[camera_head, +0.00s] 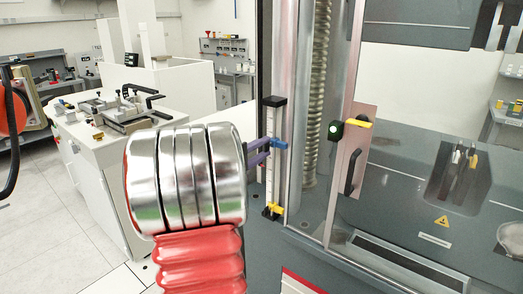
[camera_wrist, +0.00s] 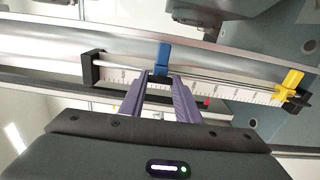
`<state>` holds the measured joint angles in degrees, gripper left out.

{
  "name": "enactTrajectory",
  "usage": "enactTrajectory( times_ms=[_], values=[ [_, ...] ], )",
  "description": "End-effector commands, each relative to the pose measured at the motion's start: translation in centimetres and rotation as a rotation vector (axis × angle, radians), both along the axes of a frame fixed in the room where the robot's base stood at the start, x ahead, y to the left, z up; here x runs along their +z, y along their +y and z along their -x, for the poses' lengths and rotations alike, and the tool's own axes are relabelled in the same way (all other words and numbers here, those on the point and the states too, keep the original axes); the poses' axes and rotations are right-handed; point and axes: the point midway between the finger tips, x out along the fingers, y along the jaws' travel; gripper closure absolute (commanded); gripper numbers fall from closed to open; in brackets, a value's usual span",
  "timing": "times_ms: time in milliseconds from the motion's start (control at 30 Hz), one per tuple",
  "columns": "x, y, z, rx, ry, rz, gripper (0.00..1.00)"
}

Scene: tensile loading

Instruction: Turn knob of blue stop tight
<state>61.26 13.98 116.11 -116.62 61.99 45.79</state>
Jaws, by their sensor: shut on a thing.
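The blue stop (camera_head: 279,144) sits on a white graduated scale (camera_head: 270,178) fixed upright to the machine frame, in the upper-middle part of the scale. In the wrist view the blue stop (camera_wrist: 162,57) is straight ahead of my gripper (camera_wrist: 159,78). My gripper's purple fingers reach the stop from the left in the head view (camera_head: 267,146). They are shut on the stop's knob, which is mostly hidden between the fingertips. A yellow stop (camera_head: 273,210) sits at the scale's lower end and also shows in the wrist view (camera_wrist: 290,83).
The machine's metal column (camera_head: 303,215) stands right beside the scale. A green-and-black switch (camera_head: 336,130) and a yellow lever (camera_head: 358,123) are right of it. A workbench with a clamp fixture (camera_head: 120,108) stands behind at left. Open floor lies far left.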

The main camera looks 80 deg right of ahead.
Motion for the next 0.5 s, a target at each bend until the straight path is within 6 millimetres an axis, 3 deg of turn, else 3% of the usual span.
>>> enactTrajectory(
  times_ms=[500],
  values=[
    [0.02, -0.07, 0.02, 0.000, -0.032, 0.014, 0.93]
  ],
)
